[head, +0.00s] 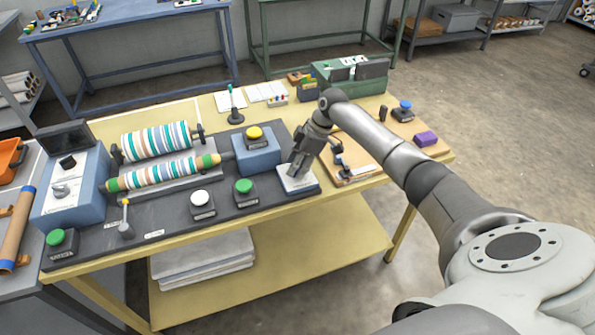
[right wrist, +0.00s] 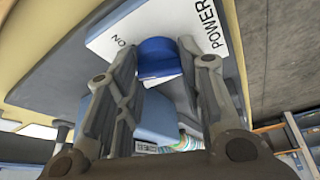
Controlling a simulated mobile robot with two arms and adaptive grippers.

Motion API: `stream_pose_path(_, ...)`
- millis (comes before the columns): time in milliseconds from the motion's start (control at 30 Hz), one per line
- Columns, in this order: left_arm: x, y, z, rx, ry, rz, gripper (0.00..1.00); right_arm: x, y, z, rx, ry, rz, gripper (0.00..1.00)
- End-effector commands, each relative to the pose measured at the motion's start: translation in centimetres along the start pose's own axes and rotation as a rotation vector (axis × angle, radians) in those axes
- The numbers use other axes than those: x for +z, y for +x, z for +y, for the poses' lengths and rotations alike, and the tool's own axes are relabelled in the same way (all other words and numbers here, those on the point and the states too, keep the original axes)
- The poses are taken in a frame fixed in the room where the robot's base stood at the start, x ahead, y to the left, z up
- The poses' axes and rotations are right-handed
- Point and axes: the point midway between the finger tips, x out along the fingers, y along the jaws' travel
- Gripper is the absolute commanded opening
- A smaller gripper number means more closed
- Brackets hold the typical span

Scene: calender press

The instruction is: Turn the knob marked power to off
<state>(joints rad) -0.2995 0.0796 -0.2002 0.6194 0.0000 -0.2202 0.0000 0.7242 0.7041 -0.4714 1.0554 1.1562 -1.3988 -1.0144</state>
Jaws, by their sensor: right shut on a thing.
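The power knob is a blue round knob (right wrist: 157,58) on a white plate (right wrist: 110,38) in the right wrist view. The plate carries the word POWER at the right and ON at the left; no OFF mark can be read. My right gripper (right wrist: 160,66) has its two fingers on either side of the knob, shut on it. In the head view the white plate (head: 299,184) sits at the right end of the dark base, and my right gripper (head: 294,170) comes down onto it and hides the knob. My left gripper is not in view.
Left of the plate are a green button (head: 243,186), a white button (head: 200,197) and a yellow button (head: 254,133) on a blue box. Striped rollers (head: 160,173) lie further left.

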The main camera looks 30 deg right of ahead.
Motion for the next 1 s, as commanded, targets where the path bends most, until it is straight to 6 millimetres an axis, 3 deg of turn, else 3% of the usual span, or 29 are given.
stream_pose_path(100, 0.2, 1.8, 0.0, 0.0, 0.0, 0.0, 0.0, 0.1, 0.4, 0.2, -0.034, -0.09, 0.002, 0.12)
stream_pose_path(400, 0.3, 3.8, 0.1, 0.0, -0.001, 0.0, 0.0, 0.0, 0.2, 0.2, -0.106, -0.263, 0.001, 0.12)
stream_pose_path(1000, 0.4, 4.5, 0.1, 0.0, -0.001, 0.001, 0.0, 0.0, 0.0, 0.2, -0.142, -0.35, -0.002, 0.12)
